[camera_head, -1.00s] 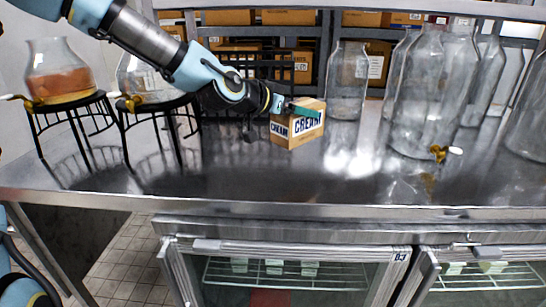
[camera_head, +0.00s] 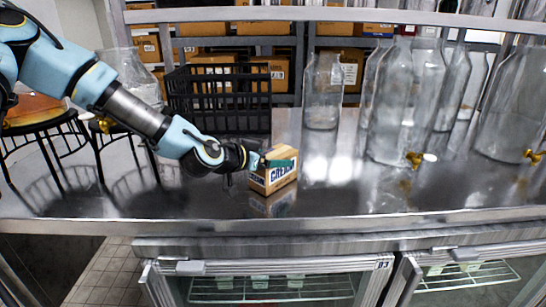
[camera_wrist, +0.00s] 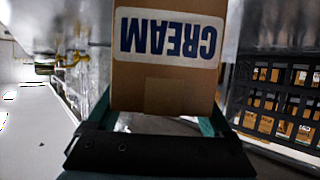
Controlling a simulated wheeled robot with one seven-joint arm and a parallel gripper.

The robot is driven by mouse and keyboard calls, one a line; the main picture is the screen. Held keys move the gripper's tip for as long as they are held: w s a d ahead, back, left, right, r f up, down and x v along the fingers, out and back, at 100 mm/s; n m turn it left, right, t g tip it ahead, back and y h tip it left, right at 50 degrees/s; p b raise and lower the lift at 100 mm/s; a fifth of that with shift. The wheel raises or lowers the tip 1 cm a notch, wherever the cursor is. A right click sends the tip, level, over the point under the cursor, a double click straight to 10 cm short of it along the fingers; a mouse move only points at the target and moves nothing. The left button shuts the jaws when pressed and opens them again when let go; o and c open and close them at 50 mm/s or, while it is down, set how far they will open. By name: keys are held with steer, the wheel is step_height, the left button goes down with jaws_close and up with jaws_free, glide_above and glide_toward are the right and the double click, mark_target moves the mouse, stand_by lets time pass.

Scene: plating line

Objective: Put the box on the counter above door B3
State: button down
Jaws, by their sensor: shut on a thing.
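A brown cardboard box marked CREAM (camera_head: 274,178) is over the steel counter (camera_head: 345,203), near its front edge. My gripper (camera_head: 278,162) is shut on it, with teal fingers on its sides. In the wrist view, the box (camera_wrist: 168,75) fills the middle between the fingers (camera_wrist: 160,112), its lettering upside down. A reflection shows just below the box; I cannot tell if it touches the counter. The glass door (camera_head: 270,287) below has a small label at its upper right (camera_head: 382,265), apparently B3. The box is above this door's span, set back from the edge.
A black crate (camera_head: 218,100) stands behind the box. Large glass jars (camera_head: 405,105), some with brass taps, stand to the right, and a tall bottle (camera_head: 322,90) behind. Black stands with jars are at left. The front strip of counter is clear.

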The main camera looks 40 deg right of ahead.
jaws_free()
steer(key=shift+f, duration=0.1)
steer(key=shift+a+r, duration=0.2)
steer(key=shift+a, duration=0.15)
steer(key=b+v, duration=0.1)
steer(key=v, duration=1)
steer(key=shift+a+b, duration=0.15)
steer(key=shift+b, duration=0.2)
steer(key=shift+r, duration=0.1)
